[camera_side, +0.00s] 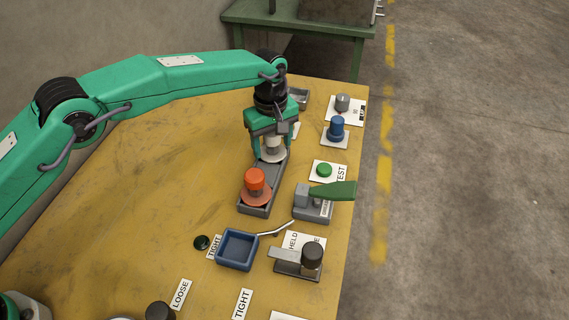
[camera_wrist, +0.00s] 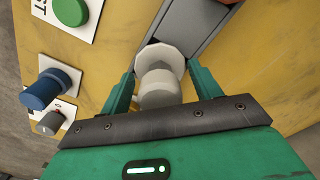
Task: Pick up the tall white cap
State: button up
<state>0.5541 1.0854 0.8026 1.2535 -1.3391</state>
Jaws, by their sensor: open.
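The tall white cap (camera_side: 272,153) stands upright at the far end of a grey tray (camera_side: 250,208), with a wide pale flange at its base. In the wrist view the white cap (camera_wrist: 159,88) sits between the two green fingers. My gripper (camera_side: 270,148) is open and points down over it, one finger on each side. In the wrist view my gripper (camera_wrist: 158,92) shows a gap on both sides of the cap; I cannot tell whether either finger touches it.
An orange-red spool (camera_side: 255,184) stands at the near end of the same tray. A green-handled clamp (camera_side: 325,196), a green button (camera_side: 324,170) and a blue knob (camera_side: 336,128) lie to the right. A blue square tray (camera_side: 237,249) is nearer. The table's left side is clear.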

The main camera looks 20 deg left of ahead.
jog(key=c, duration=1.3)
jog(key=shift+r, duration=0.1)
grip_shut()
jog(key=shift+r, duration=0.1)
jog(key=shift+r, duration=1.45)
jog(key=s+d+r, duration=0.5)
jog(key=s+r, duration=0.3)
jog(key=s, duration=0.2)
jog(key=shift+s+d, duration=0.2)
